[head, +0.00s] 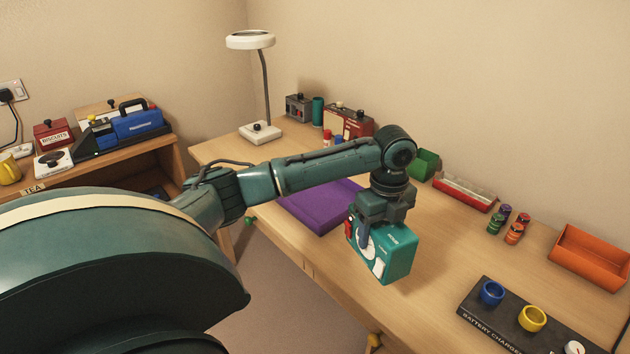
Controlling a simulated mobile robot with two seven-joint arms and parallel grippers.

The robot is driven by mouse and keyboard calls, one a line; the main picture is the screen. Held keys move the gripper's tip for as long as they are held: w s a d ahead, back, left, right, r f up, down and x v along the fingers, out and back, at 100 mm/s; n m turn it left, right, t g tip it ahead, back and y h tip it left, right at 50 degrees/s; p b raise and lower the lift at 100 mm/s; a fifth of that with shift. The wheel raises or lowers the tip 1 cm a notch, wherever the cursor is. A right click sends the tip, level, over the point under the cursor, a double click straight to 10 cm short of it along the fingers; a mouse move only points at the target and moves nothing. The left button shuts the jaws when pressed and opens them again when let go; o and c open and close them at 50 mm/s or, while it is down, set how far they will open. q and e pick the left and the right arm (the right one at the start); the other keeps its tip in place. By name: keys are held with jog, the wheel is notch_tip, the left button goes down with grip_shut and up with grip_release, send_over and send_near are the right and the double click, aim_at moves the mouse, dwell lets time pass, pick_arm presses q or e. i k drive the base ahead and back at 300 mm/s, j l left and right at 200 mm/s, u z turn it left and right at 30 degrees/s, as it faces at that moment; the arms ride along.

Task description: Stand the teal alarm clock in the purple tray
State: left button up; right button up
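The teal alarm clock (401,256) is a boxy clock with a pale dial on its left-facing side. My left gripper (380,230) points down from above and is shut on it, with one finger visible across the dial side; the other finger is hidden. My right gripper is not in view.
A white-headed lamp (260,132) stands at the back left of the desk (440,255). A green bin (426,163), a red-and-white tray (465,192), several small cans (514,234) and an orange tray (590,258) line the back right. A dark battery charger (510,318) with cups is front right.

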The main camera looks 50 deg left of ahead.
aim_at(320, 192)
jog(key=i+j+z, duration=0.1)
jog(key=j+z, duration=0.15)
jog(key=j, duration=1)
jog(key=j+z, duration=0.25)
jog(key=j, duration=0.95)
